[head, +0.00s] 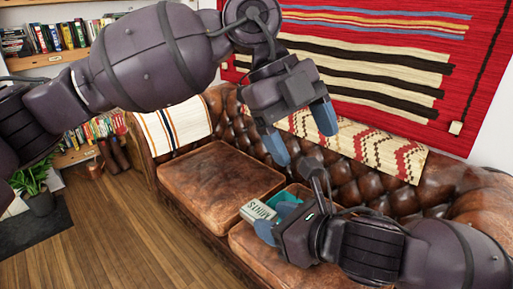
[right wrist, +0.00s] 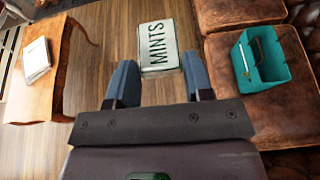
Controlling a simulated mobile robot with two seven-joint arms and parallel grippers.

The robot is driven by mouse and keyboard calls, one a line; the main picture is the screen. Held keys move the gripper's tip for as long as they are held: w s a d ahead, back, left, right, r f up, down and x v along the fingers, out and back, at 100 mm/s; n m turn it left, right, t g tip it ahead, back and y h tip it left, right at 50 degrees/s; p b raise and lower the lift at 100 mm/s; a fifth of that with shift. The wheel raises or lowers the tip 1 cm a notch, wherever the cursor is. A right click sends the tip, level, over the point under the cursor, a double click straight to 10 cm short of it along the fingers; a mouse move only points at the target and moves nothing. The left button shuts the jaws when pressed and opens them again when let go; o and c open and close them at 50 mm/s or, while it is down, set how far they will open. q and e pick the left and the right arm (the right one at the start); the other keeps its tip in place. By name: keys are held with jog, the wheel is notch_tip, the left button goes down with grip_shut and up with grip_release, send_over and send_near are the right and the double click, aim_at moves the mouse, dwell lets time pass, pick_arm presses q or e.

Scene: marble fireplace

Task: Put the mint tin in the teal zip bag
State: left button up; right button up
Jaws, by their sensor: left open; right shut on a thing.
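The mint tin (head: 256,211) is a pale box with dark "MINTS" lettering. My right gripper (head: 264,224) is shut on it and holds it up near the sofa's front edge. In the right wrist view the tin (right wrist: 158,44) sticks out beyond the two blue fingertips. The teal zip bag (head: 289,195) stands on the brown sofa seat, partly hidden by the tin and my right gripper. In the right wrist view the bag (right wrist: 272,72) is to the right of the tin, with its top open. My left gripper (head: 300,134) is open and empty above the bag, near the backrest.
The tufted leather sofa (head: 220,180) has a patterned throw (head: 370,150) over its backrest. Wood floor (head: 140,235) lies in front. The right wrist view shows a wooden table (right wrist: 38,90) with a white book (right wrist: 37,58). A potted plant (head: 38,190) stands far left.

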aim_at(257, 206)
pick_arm(q)
jog(key=w+a+f+n+t+y, duration=0.3)
jog(key=a+f+n+y, duration=0.1)
jog(key=a+y, duration=0.15)
jog(key=shift+h, duration=0.25)
jog(key=f, duration=1.2)
jog(key=shift+w+a, duration=0.1)
jog(key=shift+a, duration=0.25)
jog(key=c, duration=0.9)
jog(key=shift+c, duration=0.5)
pick_arm(e)
jog(key=o, duration=1)
